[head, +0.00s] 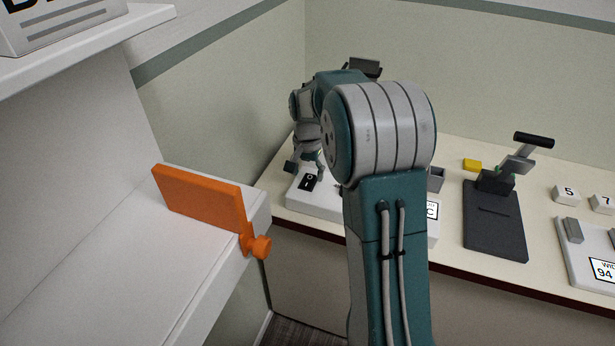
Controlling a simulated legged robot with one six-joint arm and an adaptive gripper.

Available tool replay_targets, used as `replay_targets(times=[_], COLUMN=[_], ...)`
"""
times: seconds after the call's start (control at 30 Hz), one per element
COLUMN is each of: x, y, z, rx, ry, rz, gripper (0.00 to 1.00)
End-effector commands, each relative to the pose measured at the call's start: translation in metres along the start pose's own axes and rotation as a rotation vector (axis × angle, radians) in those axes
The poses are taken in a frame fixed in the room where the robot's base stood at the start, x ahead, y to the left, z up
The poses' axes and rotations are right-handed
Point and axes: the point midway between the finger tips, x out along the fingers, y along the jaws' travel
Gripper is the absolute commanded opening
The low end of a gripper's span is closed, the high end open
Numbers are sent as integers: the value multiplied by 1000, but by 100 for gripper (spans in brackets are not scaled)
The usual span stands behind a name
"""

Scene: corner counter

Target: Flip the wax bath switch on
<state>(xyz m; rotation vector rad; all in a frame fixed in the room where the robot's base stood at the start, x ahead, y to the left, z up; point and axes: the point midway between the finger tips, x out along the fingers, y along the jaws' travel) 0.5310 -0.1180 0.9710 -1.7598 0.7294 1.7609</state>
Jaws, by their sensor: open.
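A black rocker switch (309,183) with white marks sits on top of a low white unit (316,205) at the left end of the counter. The marks are too small to tell which side is pressed. My arm hides part of this unit, and a label ending in "C" shows to the right of the arm. I cannot tell whether this is the wax bath's name. My gripper (305,169) is open, with its fingers pointing down just above and behind the switch. I cannot tell whether a finger touches it.
An orange panel with a knob (200,198) stands on the white shelf (130,255) at left, near the arm.

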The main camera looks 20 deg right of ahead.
Motion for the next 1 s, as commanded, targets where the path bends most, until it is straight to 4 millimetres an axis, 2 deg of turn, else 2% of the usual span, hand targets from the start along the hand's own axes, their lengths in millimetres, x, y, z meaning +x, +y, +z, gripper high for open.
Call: replay_targets(times=[0.13, 0.43, 0.47, 0.5, 0.57, 0.6, 0.63, 0.87, 1.0], x=[14, 16, 16, 16, 16, 16, 16, 18, 18], y=[0, 0, 0, 0, 0, 0, 0, 0, 0], z=[0, 0, 0, 0, 0, 0, 0, -1, -3], rx=[0, 0, 0, 0, 0, 0, 0, 1, 3], ry=[-1, 0, 0, 0, 0, 0, 0, -12, -80], rz=[0, 0, 0, 0, 0, 0, 0, 1, 2], gripper=[77, 77, 68, 50, 24, 6, 0, 0, 0])
